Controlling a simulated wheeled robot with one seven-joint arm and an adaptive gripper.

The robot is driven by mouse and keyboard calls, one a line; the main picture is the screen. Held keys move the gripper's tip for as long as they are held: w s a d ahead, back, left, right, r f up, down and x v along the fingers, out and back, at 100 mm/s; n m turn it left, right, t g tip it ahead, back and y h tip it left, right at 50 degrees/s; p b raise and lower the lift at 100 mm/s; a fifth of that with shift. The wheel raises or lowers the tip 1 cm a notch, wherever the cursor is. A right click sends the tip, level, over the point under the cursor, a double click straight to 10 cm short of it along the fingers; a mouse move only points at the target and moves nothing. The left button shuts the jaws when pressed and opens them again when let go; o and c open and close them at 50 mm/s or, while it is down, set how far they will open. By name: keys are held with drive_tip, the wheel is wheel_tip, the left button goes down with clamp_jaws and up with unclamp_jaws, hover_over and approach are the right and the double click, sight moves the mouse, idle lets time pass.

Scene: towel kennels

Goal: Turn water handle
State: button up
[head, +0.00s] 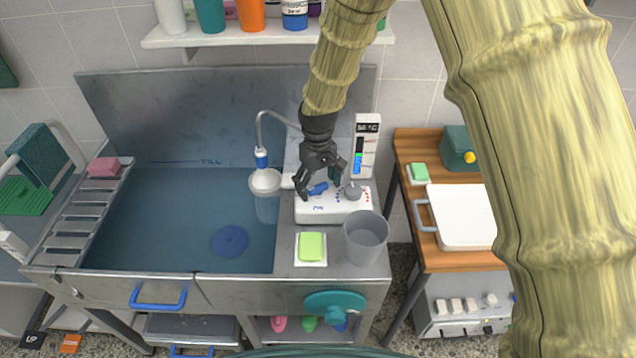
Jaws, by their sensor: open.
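A white control box (335,211) stands on the right end of the metal sink. A blue handle (318,188) is on its top left, with a round grey knob (352,191) to the right of it. My gripper (320,183) points down over the box with its dark fingers open. One finger is left of the blue handle and the other is right of it, close to the grey knob. Whether the fingers touch the handle is too small to tell. A curved grey faucet (261,130) with a blue collar and a white shower head hangs over the basin.
The basin (150,225) has a blue disc (230,241) in it. A grey cup (366,238) and a green sponge (311,247) stand in front of the box. A temperature display (365,147) rises behind it. A bottle shelf (250,37) is above.

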sight(318, 185)
wheel_tip(318, 185, up, 12)
idle(0.6)
idle(6.9)
